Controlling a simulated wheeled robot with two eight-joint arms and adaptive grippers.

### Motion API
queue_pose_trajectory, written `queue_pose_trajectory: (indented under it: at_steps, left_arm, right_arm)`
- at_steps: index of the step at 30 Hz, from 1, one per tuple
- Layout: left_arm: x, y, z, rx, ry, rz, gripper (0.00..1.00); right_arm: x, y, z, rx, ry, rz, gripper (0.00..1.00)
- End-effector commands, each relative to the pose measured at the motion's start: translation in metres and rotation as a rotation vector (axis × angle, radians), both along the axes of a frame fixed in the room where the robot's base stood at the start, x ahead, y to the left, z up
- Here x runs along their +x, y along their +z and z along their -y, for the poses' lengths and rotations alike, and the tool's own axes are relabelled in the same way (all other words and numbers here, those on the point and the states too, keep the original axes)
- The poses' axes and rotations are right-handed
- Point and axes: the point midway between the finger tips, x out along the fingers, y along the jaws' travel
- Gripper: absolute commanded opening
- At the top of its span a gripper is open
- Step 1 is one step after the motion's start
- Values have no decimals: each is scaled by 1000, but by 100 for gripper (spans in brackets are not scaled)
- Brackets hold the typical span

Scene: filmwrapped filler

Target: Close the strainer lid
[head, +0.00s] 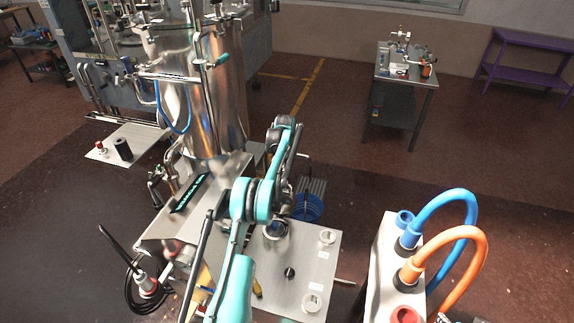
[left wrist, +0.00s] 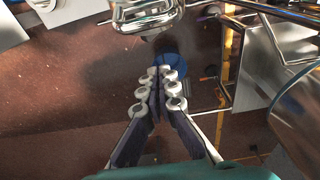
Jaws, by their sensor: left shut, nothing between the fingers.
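My left gripper (left wrist: 163,90) shows in the left wrist view with its two fingers together and nothing between them. In the head view, my teal left arm rises in front of the machine, and its fingers cannot be made out clearly. A shiny rounded metal part (left wrist: 145,12), possibly the strainer, is at the top of the left wrist view, beyond the fingertips and apart from them in the picture. I cannot clearly identify the lid or tell how far it is open. A small round metal fitting (head: 275,229) sits on the steel plate beside my arm. My right gripper is not in view.
A tall steel tank (head: 205,95) stands behind my arm. A steel plate (head: 310,265) lies right of it, with a blue bucket (head: 307,207) behind. A white unit (head: 382,270) with blue and orange hoses stands at the lower right. Open floor lies beyond.

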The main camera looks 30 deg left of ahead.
Motion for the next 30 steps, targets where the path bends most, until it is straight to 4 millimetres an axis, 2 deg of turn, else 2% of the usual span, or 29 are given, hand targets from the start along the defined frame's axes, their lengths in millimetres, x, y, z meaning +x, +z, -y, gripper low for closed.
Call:
queue_pose_trajectory:
  at_steps: [3, 15, 30]
  left_arm:
    - [3, -24, 0, 0, 0, 0, 0]
    - [-31, -13, 7, 0, 0, 0, 0]
    - [-36, -11, 9, 0, 0, 2, 0]
  right_arm:
    - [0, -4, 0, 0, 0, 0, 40]
    - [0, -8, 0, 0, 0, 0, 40]
    - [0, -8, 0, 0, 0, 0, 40]
